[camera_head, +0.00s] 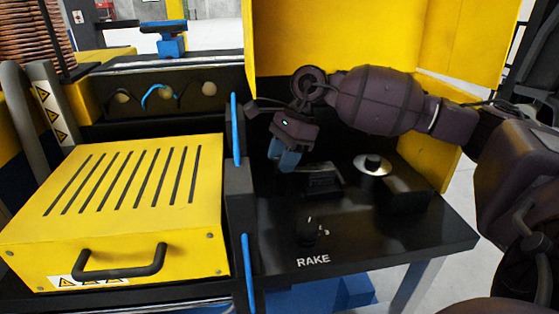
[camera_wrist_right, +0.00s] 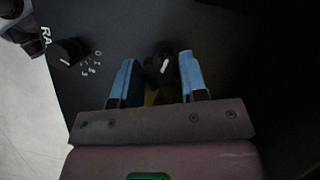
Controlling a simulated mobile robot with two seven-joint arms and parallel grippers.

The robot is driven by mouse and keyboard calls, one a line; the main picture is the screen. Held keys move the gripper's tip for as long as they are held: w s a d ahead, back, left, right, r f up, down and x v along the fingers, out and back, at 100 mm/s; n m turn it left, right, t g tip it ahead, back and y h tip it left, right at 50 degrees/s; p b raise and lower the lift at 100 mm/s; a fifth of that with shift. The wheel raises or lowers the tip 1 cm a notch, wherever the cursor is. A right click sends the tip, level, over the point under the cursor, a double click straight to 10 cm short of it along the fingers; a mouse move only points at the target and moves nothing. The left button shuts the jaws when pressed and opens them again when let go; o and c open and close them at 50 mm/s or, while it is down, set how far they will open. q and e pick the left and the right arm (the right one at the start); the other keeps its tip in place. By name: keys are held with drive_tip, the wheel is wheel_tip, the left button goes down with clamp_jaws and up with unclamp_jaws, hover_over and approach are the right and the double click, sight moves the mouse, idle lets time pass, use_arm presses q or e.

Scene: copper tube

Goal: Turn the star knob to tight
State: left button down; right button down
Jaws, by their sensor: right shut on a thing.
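The star knob (camera_wrist_right: 154,69) is a dark knob with a small white mark. In the right wrist view it sits between the two blue fingers of my right gripper (camera_wrist_right: 157,61). The gripper is shut on it; contact at the fingertips is hard to make out in the dark. In the head view my right gripper (camera_head: 286,159) reaches down over the black panel, left of the silver-topped round part. There its body and fingers hide the knob, and I cannot read how far it is turned. My left gripper is not in view.
A RAKE dial knob (camera_head: 309,232) stands on the black panel (camera_head: 400,236) nearer the front; it also shows in the wrist view (camera_wrist_right: 70,51). A silver-topped round part (camera_head: 372,165) stands to the right. Yellow guards (camera_head: 345,40) rise behind. A yellow slotted cover (camera_head: 120,200) lies left.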

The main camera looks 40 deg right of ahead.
drive_tip(key=shift+f+n+g+b, duration=0.2)
drive_tip(key=shift+n+g+b, duration=0.3)
drive_tip(key=shift+n, duration=0.6)
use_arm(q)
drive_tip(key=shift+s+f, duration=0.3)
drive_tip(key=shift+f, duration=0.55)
use_arm(e)
drive_tip(key=shift+r+n, duration=0.15)
drive_tip(key=shift+n, duration=0.25)
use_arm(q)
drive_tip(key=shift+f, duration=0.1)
use_arm(e)
drive_tip(key=c, duration=0.7)
unclamp_jaws()
drive_tip(key=shift+o, duration=0.2)
